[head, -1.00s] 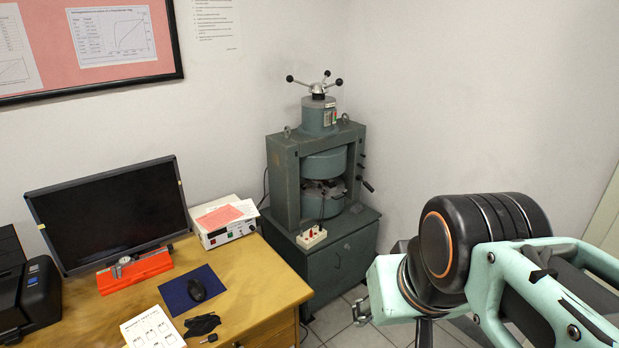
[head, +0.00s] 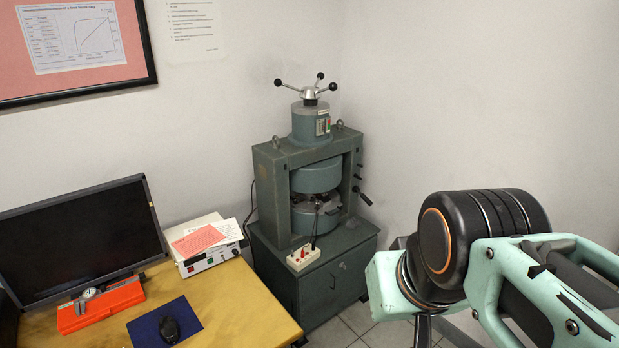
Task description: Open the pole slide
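The green-grey electromagnet press (head: 265,190) stands on a matching cabinet in the corner of the room. Its two round pole pieces, the upper one (head: 316,177) and the lower one (head: 318,219), face each other across a dark gap (head: 316,199). A spoked handwheel (head: 308,91) with black ball knobs sits on top. Small black levers (head: 362,195) stick out of its right side. I cannot tell which part is the pole slide. My arm fills the lower right of the head view; the fingers of my gripper are not visible.
A wooden desk (head: 235,300) stands at the front left with a monitor (head: 80,235), a white power supply (head: 205,245), an orange case (head: 100,305) and a mouse (head: 168,328) on a blue pad. A red-and-white socket box (head: 303,257) sits on the cabinet ledge. Tiled floor shows between cabinet and arm.

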